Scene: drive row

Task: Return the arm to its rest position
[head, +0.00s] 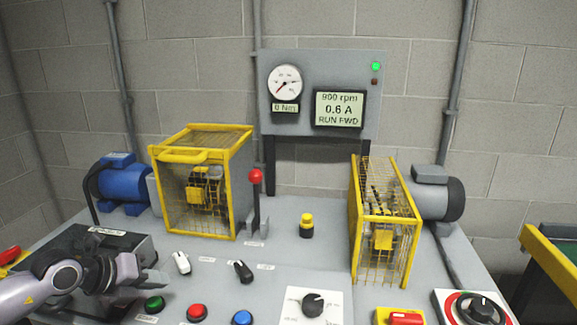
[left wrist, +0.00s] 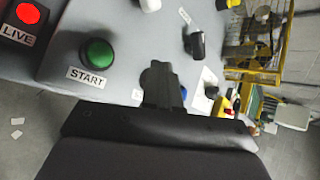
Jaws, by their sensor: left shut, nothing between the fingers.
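My left gripper (head: 158,281) reaches in from the left in the head view, low over the front left of the grey bench (head: 275,222). Its fingers are shut with nothing between them. In the left wrist view the shut fingers (left wrist: 162,86) point past the green START button (left wrist: 97,52), apart from it. The same green button (head: 154,304) shows just below the fingers in the head view. My right gripper is in neither view.
Several controls stand close by: a white switch (head: 182,262), a black switch (head: 243,271), a red button (head: 197,312) and a red-knobbed lever (head: 255,190). Yellow guards (head: 242,190) stand behind. The display (head: 339,109) reads 900 rpm, 0.6 A, RUN FWD. A lit LIVE lamp (left wrist: 28,13) shows.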

